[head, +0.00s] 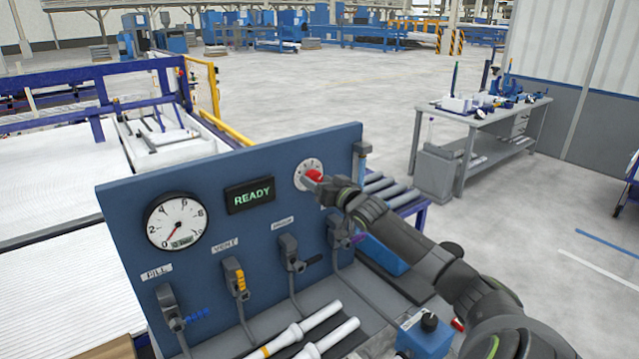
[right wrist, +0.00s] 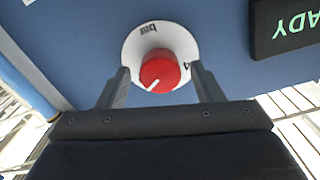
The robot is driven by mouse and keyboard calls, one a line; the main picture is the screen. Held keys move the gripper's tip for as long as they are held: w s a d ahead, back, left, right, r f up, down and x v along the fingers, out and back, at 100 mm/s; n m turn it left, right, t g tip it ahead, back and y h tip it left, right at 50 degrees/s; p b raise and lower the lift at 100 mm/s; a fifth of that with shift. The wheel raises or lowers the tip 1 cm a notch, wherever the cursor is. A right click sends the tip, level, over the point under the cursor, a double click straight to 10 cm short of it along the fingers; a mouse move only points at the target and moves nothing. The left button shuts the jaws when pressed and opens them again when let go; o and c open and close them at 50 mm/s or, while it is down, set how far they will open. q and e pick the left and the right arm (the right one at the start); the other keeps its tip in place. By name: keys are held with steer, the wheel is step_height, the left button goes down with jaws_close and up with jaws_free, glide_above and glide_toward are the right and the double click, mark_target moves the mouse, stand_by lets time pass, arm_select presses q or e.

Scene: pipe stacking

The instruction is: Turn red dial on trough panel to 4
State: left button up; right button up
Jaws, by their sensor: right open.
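The red dial (head: 315,175) sits on a white round plate at the upper right of the blue trough panel (head: 130,215). In the right wrist view the red dial (right wrist: 160,71) shows a white pointer line towards the lower left of the picture. The white plate (right wrist: 135,45) bears "bar" and a partly covered mark near the right finger. My right gripper (head: 322,184) is at the dial; in the right wrist view its two fingers (right wrist: 160,88) stand apart on either side of the dial, with gaps visible. My left gripper is not in view.
A display reading READY (head: 250,195) and a round gauge (head: 175,221) are left of the dial. Several valve levers, including a yellow one (head: 236,275), stick out below. White pipes (head: 300,330) lie in front of the panel. A workbench (head: 480,120) stands at the back right.

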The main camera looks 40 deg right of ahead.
steer(key=shift+c, duration=0.2)
steer(key=c, duration=0.9)
